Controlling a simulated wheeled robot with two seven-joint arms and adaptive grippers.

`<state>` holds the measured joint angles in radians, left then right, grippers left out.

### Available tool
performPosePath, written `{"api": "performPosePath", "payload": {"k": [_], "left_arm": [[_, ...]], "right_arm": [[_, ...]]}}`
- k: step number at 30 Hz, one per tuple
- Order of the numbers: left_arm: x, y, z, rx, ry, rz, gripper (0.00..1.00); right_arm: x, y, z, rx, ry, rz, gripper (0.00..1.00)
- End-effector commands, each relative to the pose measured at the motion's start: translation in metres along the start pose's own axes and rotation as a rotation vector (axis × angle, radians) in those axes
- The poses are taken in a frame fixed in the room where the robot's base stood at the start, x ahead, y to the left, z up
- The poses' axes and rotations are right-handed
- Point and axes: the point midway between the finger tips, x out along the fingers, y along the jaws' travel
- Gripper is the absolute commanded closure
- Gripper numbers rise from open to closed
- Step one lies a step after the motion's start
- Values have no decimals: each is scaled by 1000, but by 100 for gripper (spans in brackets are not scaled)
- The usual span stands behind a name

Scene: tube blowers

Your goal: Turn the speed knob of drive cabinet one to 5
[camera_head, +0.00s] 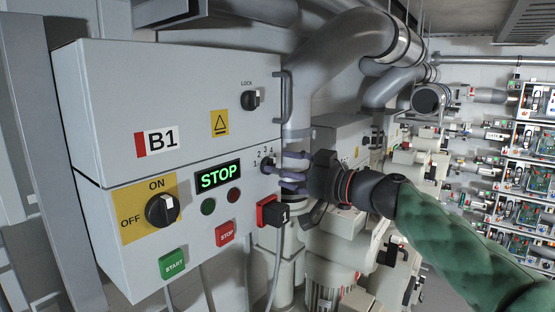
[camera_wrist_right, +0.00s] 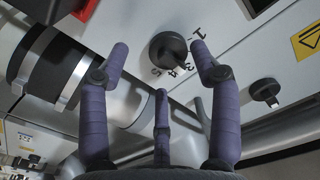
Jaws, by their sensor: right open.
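Drive cabinet B1 (camera_head: 110,110) is a light grey box on the left of the head view, with a lit green STOP display (camera_head: 218,175). The black round speed knob (camera_wrist_right: 168,50) sits on its face in the wrist view, with numbers 1, 3, 4 and 5 legible around it.
The ON/OFF switch (camera_head: 162,210), green START button (camera_head: 173,264), red STOP button (camera_head: 225,233) and LOCK switch (camera_head: 250,100) share the cabinet face. A black plug on a red base (camera_head: 273,212) sits just below my fingers. Grey pipes (camera_head: 335,50) rise close behind.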

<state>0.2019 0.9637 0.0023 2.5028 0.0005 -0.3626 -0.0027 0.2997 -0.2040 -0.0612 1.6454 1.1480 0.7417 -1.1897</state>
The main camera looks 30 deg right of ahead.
Motion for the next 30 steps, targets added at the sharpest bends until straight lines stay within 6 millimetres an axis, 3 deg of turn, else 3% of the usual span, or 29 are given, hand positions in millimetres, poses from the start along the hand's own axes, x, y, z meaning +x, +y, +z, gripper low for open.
{"api": "performPosePath", "payload": {"k": [6, 16, 17, 21, 23, 30], "left_arm": [[-10, 3, 1, -1, -1, 0, 60], [-10, 3, 1, -1, -1, 0, 60], [-10, 3, 1, -1, -1, 0, 60], [-10, 3, 1, -1, -1, 0, 60], [-10, 3, 1, -1, -1, 0, 60], [-9, 3, 1, -1, -1, 0, 60]], "right_arm": [[20, -1, -2, -1, 1, -2, 37], [23, 0, 0, -2, 1, 1, 37], [23, 0, 0, -2, 1, 1, 40], [23, 0, 0, -2, 2, 1, 79], [23, 0, 0, -2, 1, 0, 93], [23, 0, 0, 6, 0, 0, 93]]}}
